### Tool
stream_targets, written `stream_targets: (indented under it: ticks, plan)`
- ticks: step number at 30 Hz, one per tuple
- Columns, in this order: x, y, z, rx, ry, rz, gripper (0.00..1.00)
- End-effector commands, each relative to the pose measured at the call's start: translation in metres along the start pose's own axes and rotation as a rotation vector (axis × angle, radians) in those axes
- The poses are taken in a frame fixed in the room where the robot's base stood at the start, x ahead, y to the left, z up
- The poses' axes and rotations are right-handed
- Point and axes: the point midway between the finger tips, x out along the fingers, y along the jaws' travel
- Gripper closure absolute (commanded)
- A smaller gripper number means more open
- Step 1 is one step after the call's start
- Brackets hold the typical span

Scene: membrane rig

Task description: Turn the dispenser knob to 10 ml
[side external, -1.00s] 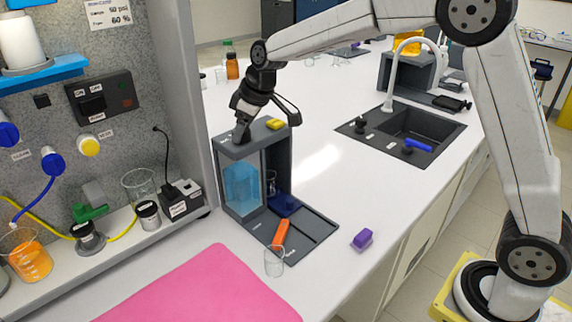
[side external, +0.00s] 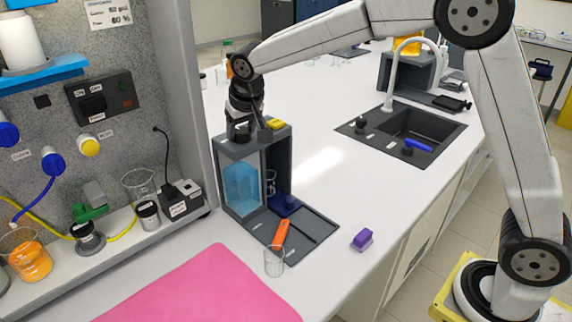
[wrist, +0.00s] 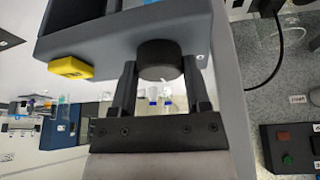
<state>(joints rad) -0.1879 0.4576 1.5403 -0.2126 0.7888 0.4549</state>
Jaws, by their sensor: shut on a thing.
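The dispenser (side external: 228,152) is a dark grey stand with a blue-tinted tank (side external: 241,188) at its front. Its dark round knob (wrist: 160,58) sits on the top, by the left side in the side view. My gripper (wrist: 160,70) has one finger on each side of the knob and is shut on it. In the side view my gripper (side external: 242,130) comes down on the dispenser top from above, and the knob is hidden there. A yellow part (side external: 277,124) on the dispenser top also shows in the wrist view (wrist: 70,67). No volume marking is readable.
A grey panel wall (side external: 193,100) stands close on the left. An orange piece (side external: 280,233) and a small beaker (side external: 274,262) are at the dispenser's base. A purple block (side external: 362,239) lies to the right. The counter between dispenser and sink (side external: 400,133) is clear.

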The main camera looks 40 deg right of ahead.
Motion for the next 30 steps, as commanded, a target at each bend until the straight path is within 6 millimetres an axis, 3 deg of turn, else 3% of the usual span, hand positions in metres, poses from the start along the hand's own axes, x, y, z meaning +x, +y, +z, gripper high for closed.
stream_targets:
  ticks: [30]
  plan:
    - [0.0005,-0.0035,-0.0017,0.738,-0.021,0.306,0.98]
